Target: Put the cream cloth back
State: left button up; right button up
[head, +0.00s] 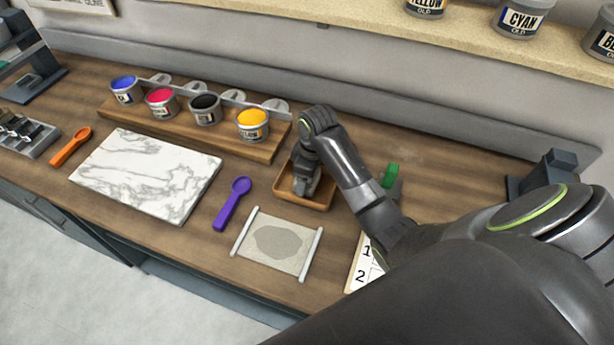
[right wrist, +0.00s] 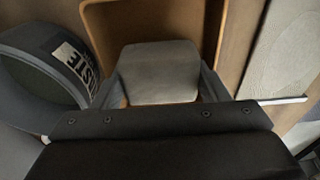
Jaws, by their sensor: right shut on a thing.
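A pale folded pad, which looks like the cream cloth (right wrist: 160,73), sits between the fingers of my right gripper in the right wrist view. My right gripper (head: 303,186) is shut on it and points down into a small wooden tray (head: 318,205). The tray's wall also shows around the cloth in the right wrist view (right wrist: 98,32). In the head view the fingers mostly hide the cloth. I cannot tell whether it touches the tray floor. My left gripper is not in view.
A stained pale sheet (head: 297,266) with two white rods lies in front of the tray. A purple scoop (head: 230,207), marble slab (head: 125,165) and wooden ink rack (head: 180,126) are left of it. A dark waste container (right wrist: 35,75) stands close beside the gripper.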

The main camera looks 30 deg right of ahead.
jog(key=shift+f, duration=0.45)
jog(key=shift+f, duration=0.1)
jog(key=o, duration=0.6)
jog(key=shift+o, duration=0.3)
jog(key=r, duration=0.3)
jog(key=r+b, duration=0.1)
jog(key=r, duration=0.1)
jog(key=shift+s+d+r, duration=0.1)
jog(key=shift+s+d, duration=0.05)
jog(key=shift+d, duration=0.1)
jog(key=r+p, duration=0.5)
jog(key=shift+s+d+r, duration=0.15)
jog(key=shift+s, duration=0.15)
jog(key=shift+d+r+p, duration=0.1)
jog(key=shift+r+p, duration=0.75)
jog(key=shift+p, duration=0.05)
